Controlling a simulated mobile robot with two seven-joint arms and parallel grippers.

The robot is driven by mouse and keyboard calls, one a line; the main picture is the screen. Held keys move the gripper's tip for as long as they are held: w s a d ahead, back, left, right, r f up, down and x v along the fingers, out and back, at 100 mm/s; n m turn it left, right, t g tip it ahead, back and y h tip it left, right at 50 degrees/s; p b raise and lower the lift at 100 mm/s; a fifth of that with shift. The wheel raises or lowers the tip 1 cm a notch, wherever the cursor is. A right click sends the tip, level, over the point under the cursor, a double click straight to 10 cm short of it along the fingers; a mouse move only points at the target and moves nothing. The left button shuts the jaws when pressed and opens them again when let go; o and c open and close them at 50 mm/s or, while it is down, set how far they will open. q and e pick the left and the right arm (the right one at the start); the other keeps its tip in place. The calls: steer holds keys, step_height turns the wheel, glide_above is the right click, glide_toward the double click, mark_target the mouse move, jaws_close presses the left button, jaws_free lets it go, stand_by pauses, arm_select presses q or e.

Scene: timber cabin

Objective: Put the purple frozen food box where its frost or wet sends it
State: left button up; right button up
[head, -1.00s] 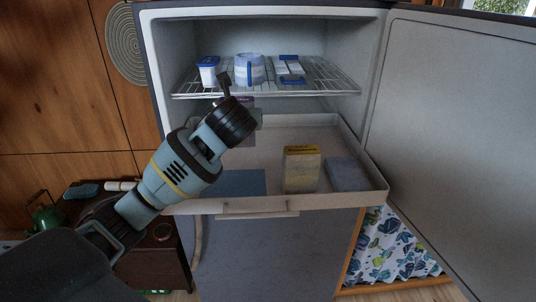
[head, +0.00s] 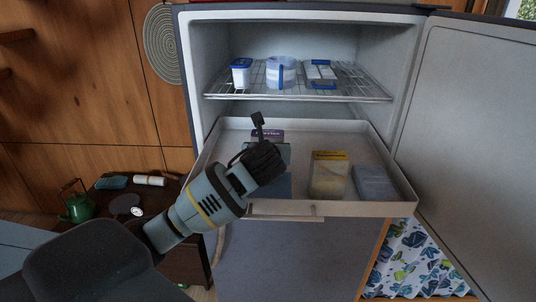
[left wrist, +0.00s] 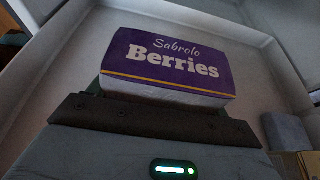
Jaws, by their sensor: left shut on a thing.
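The purple box (left wrist: 172,65), labelled "Sabrolo Berries", has a yellow stripe and a whitish lower side. I cannot tell whether that side is frosted or wet. My left gripper (left wrist: 155,118) is shut on it. In the head view the left gripper (head: 268,154) is over the left part of a pale pull-out drawer (head: 352,208), and the purple box (head: 267,134) shows just behind it, partly hidden. I cannot tell whether the box touches the drawer floor. The drawer also holds a yellow-topped box (head: 328,176), a blue-grey box (head: 375,182) and a blue patch (head: 281,187). My right gripper is not in view.
Above the drawer, a wire shelf (head: 350,92) holds a blue-lidded tub (head: 241,74), a round container (head: 281,73) and flat blue-white packs (head: 320,74). The open door (head: 468,140) stands at right. A dark side table (head: 165,200) with a green kettle (head: 77,205) is at left.

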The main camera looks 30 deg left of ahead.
arm_select(q)
steer(key=shift+f, duration=0.8)
steer(key=shift+f, duration=0.1)
steer(key=o, duration=1.2)
steer(key=shift+s+d, duration=0.1)
steer(key=shift+s, duration=0.05)
steer(key=v, duration=1.1)
steer(key=shift+s+d, duration=0.2)
steer(key=shift+s, duration=0.1)
